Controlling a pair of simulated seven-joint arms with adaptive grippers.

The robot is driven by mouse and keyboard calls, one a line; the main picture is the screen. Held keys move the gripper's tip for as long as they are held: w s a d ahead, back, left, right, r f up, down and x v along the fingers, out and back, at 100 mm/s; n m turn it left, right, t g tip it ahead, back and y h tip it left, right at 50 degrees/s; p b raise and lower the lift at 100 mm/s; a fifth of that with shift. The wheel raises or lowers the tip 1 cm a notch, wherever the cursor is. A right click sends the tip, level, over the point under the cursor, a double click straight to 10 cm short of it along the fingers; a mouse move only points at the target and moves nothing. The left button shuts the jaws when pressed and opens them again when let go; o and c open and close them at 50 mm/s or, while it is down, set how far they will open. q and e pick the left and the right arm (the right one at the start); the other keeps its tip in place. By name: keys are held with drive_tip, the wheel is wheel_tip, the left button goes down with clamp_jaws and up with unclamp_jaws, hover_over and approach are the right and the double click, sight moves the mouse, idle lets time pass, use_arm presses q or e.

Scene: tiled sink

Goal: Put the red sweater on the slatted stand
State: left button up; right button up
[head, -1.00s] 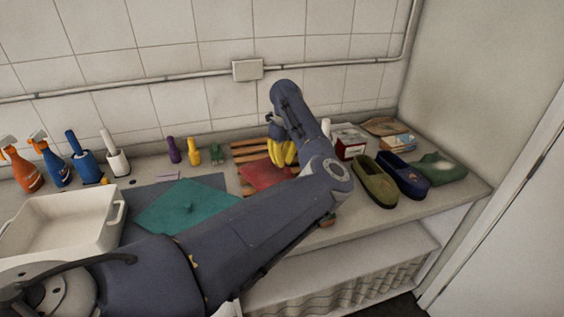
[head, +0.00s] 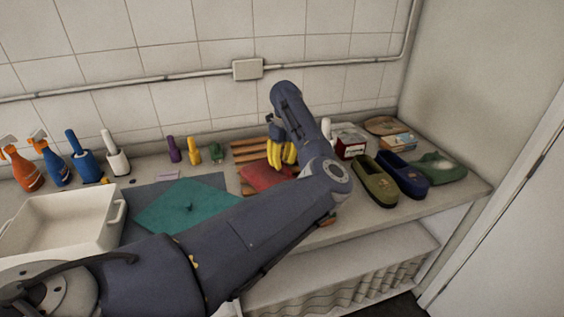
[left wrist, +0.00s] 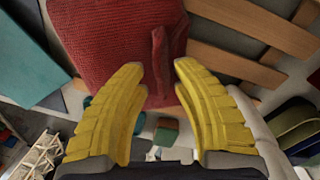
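The red sweater (head: 262,178) lies on the slatted stand (head: 250,151), covering part of its slats. In the left wrist view the sweater (left wrist: 105,40) fills the upper middle, with a raised strip of its fabric in line with the gap between my fingertips. Bare wooden slats (left wrist: 240,65) show to its right. My left gripper (head: 282,164) has yellow fingers and is just above the sweater. In the wrist view its fingertips (left wrist: 158,68) are apart, with nothing clamped between them. My left forearm hides part of the stand and sweater. My right gripper is not in view.
A teal cloth (head: 188,206) lies on a grey mat left of the stand. A white basin (head: 60,222) is farther left. Bottles and brushes line the wall.

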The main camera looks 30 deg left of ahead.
use_arm(q)
wheel_tip(320, 180, up, 12)
drive_tip(key=shift+w+d, duration=0.15)
drive_tip(key=shift+w, duration=0.25)
drive_tip(key=shift+r, duration=0.1)
idle(0.4)
